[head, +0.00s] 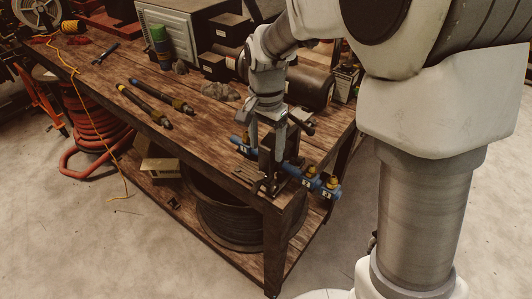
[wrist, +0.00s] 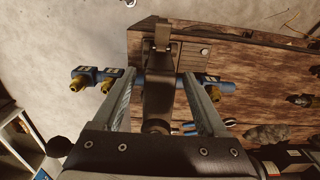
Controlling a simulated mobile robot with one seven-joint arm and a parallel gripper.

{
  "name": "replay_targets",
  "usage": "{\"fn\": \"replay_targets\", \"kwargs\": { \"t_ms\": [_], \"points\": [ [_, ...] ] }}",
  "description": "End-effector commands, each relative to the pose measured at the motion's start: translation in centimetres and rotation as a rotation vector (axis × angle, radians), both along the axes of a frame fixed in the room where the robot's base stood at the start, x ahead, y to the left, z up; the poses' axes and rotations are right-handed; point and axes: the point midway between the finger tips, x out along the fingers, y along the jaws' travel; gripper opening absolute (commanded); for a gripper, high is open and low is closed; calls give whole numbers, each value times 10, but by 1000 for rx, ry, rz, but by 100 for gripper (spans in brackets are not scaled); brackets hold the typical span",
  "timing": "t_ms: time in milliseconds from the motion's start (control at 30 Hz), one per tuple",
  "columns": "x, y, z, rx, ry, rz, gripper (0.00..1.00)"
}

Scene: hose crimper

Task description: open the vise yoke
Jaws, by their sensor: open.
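The dark metal vise yoke (head: 269,163) stands at the near corner of the wooden bench. In the wrist view the dark vise (wrist: 158,82) lies between my fingers. My gripper (head: 266,146) points down over it, open, with one finger on each side. The wrist view also shows my gripper (wrist: 160,76) straddling the vise; I cannot tell whether either finger touches it. A blue bar (head: 311,181) with brass fittings passes by the vise and sticks out on both sides; its middle is hidden.
The wooden bench (head: 160,85) carries two dark hoses (head: 145,104), dark metal boxes and a grey cabinet (head: 183,28) at the back. A coil of black hose (head: 230,222) sits on the lower shelf. The floor in front is clear.

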Motion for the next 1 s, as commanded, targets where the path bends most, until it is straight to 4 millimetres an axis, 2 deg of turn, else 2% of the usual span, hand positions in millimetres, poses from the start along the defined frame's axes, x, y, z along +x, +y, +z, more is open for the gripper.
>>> {"fn": "replay_targets", "kwargs": {
  "t_ms": [100,300,433,700,1000],
  "points": [
    [-1,0,-24,-2,4,0,75],
    [0,0,-48,0,1,1,75],
    [0,0,-54,0,0,1,75],
    [0,0,-55,0,0,0,75],
    [0,0,-55,1,-1,0,21]
  ]
}}
